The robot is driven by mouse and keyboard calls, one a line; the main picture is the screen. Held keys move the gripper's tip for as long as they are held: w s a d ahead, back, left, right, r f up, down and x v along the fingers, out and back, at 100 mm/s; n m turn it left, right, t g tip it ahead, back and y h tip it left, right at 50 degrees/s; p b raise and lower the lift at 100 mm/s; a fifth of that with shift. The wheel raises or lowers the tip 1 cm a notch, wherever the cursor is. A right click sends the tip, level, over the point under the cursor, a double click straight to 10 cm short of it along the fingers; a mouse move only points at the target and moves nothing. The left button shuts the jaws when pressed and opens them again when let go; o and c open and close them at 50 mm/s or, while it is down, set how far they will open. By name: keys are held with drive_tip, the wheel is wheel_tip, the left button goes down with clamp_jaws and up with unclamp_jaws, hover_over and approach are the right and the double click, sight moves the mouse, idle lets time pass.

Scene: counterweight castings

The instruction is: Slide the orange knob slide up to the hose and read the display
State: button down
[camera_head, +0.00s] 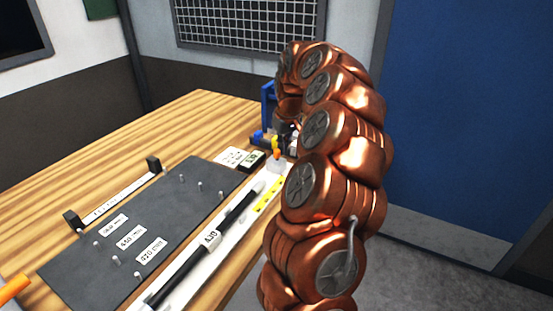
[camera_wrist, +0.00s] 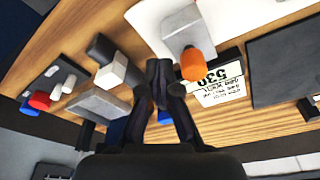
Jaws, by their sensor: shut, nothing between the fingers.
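The orange knob (camera_head: 276,154) stands on a pale slide block (camera_head: 275,166) at the far end of a white rail. In the wrist view the orange knob (camera_wrist: 198,64) sits on the pale block (camera_wrist: 184,28). My gripper (camera_wrist: 163,78) is shut and empty, its fingertips just left of the knob; I cannot tell whether they touch it. The black hose (camera_head: 205,243), with a white tag, lies along the rail. Its far end stops a little short of the slide block in the head view.
A yellow scale (camera_head: 269,195) runs along the rail. A grey board (camera_head: 165,215) with pegs and labels lies left. Several small parts (camera_wrist: 60,88) crowd the wrist view's left. My arm hides the table's right side.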

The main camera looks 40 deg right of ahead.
drive_tip(key=shift+s+a+b, duration=0.35)
drive_tip(key=shift+a+b, duration=0.4)
drive_tip(key=shift+a, duration=0.5)
drive_tip(key=shift+s+a+b, duration=0.4)
drive_tip(key=shift+a+b, duration=0.4)
drive_tip(key=shift+a, duration=0.5)
drive_tip(key=shift+s+a+b, duration=0.35)
drive_tip(key=shift+a+b, duration=0.4)
drive_tip(key=shift+a, duration=0.5)
drive_tip(key=shift+a+f, duration=0.2)
idle(1.2)
drive_tip(key=shift+d+b, duration=0.15)
drive_tip(key=shift+b, duration=0.15)
drive_tip(key=shift+r, duration=0.2)
drive_tip(key=shift+r, duration=0.3)
wheel_tip(320, 180, up, 6)
drive_tip(key=p, duration=0.2)
drive_tip(key=shift+d+r+p, duration=0.15)
drive_tip(key=shift+r+p, duration=0.05)
drive_tip(key=shift+p, duration=0.2)
idle(0.7)
